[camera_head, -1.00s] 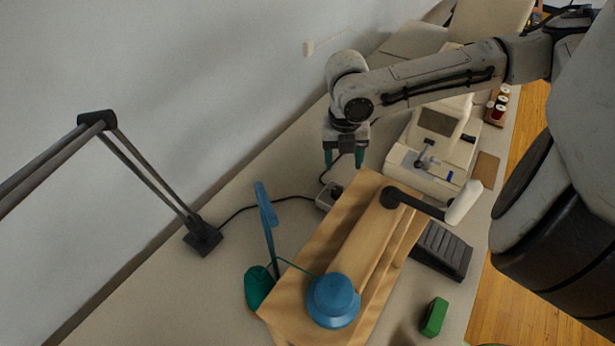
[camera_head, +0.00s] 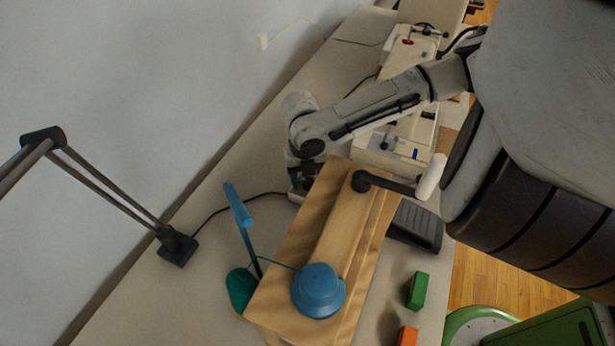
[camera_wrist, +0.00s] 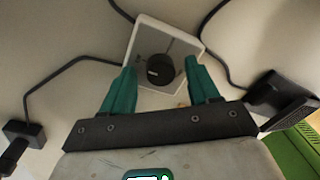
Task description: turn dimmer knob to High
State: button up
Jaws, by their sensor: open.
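The dimmer is a pale, flat box (camera_wrist: 142,45) with a round black knob (camera_wrist: 160,69) in the wrist view. A small light mark is on the knob's top; I cannot read it. My gripper (camera_wrist: 160,66) is open, with its teal fingers on either side of the knob. I cannot tell whether they touch it. In the head view my gripper (camera_head: 304,188) is down at the dimmer, behind the wooden winder. The knob is hidden there by my gripper.
The wooden winder (camera_head: 330,225), with a crank (camera_head: 400,186) and a blue cone (camera_head: 318,290), stands close beside my gripper. A lamp base (camera_head: 177,248) sits to the left. Dark cords run from the dimmer. A sewing machine (camera_head: 395,148) stands beyond. The table strip along the wall is mostly clear.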

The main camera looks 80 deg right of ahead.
jog(key=c, duration=1)
jog(key=shift+c, duration=0.2)
jog(key=shift+m+p, duration=0.3)
jog(key=shift+p, duration=0.05)
jog(key=m+p, duration=0.3)
jog(key=m, duration=0.1)
jog(key=shift+r+m+p, duration=0.15)
jog(key=shift+m+p, duration=0.15)
jog(key=shift+p, duration=0.05)
jog(key=m+p, duration=0.4)
jog(key=m, duration=0.1)
jog(key=shift+y, duration=0.3)
jog(key=m+p, duration=0.4)
jog(key=m, duration=0.1)
jog(key=shift+s+m, duration=0.1)
jog(key=shift+m, duration=0.3)
jog(key=shift+d+f+m+p, duration=0.15)
jog(key=shift+m+p, duration=0.5)
jog(key=shift+m, duration=1.35)
jog(key=shift+f+t, duration=0.1)
jog(key=shift+t, duration=0.2)
